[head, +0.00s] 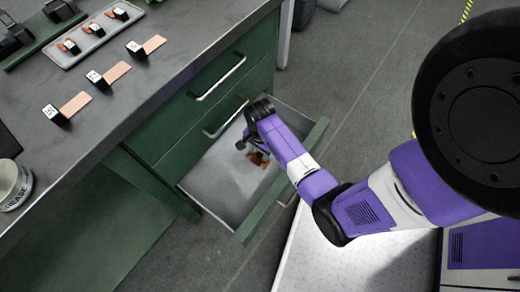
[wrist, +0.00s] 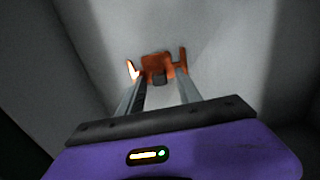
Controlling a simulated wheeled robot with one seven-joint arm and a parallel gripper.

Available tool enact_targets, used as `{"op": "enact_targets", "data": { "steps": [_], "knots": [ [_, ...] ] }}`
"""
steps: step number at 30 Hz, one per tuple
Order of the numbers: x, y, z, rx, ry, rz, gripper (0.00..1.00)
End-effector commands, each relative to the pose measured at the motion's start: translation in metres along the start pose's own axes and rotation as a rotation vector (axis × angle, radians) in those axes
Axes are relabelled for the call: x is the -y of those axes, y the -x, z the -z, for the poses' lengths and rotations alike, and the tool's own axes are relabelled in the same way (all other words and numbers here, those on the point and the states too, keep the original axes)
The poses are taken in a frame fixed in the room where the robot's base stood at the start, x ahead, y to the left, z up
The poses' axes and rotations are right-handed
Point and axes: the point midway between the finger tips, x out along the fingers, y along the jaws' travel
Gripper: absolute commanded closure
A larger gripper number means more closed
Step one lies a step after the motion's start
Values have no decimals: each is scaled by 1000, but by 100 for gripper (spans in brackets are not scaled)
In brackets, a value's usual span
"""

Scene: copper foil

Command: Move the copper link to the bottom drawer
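The bottom drawer (head: 215,178) of the green cabinet is pulled out, with a pale grey inside. My gripper (head: 255,155) reaches down into it in the head view. In the wrist view, my gripper (wrist: 158,80) has its two fingers spread apart. The copper link (wrist: 157,64), orange-brown with a small dark part, is at the drawer floor between and just beyond the fingertips. It also shows as a small copper patch in the head view (head: 259,159), partly hidden by my gripper. I cannot tell whether a finger touches it.
Two closed drawers with handles (head: 220,80) sit above the open one. On the grey counter (head: 150,85) are several black-and-copper pieces (head: 66,107), a white tray (head: 85,48) and a round container (head: 14,186).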

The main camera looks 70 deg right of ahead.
Motion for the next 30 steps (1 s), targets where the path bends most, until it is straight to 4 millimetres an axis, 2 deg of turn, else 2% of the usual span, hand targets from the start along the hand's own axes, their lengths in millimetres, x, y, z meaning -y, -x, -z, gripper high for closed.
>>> {"op": "enact_targets", "data": {
  "steps": [5,8,21,25,30],
  "knots": [
    [0,2,0,0,0,1,59],
    [0,12,0,-1,1,2,59],
    [1,97,0,-1,1,3,59],
    [1,114,0,-1,0,2,59],
    [0,122,-2,-1,8,5,59]
  ]
}}
